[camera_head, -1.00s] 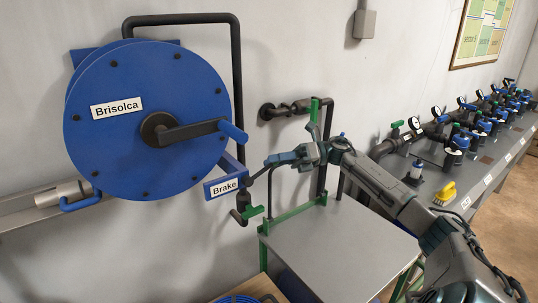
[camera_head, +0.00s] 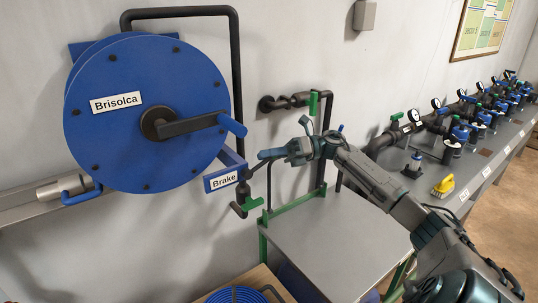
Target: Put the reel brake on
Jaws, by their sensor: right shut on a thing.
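The blue hose reel (camera_head: 150,85), labelled Brisolca, is on the wall at the left, with a black crank (camera_head: 185,126) and a blue crank handle (camera_head: 232,126). The blue brake bracket (camera_head: 212,182), labelled Brake, sits at its lower right. A thin dark brake lever (camera_head: 254,168) rises from beside the label towards my right gripper (camera_head: 268,156). My right gripper comes in from the right and is shut on the lever's blue-looking end, which the fingers partly hide. I cannot tell whether the brake touches the reel. My left gripper is out of view.
A grey table (camera_head: 325,245) with a green frame stands below my right arm. Dark pipes with green valve handles (camera_head: 313,103) are on the wall behind the gripper. A bench with gauges, valves and a yellow brush (camera_head: 444,186) runs along the right. A blue hose coil (camera_head: 238,295) lies at the bottom.

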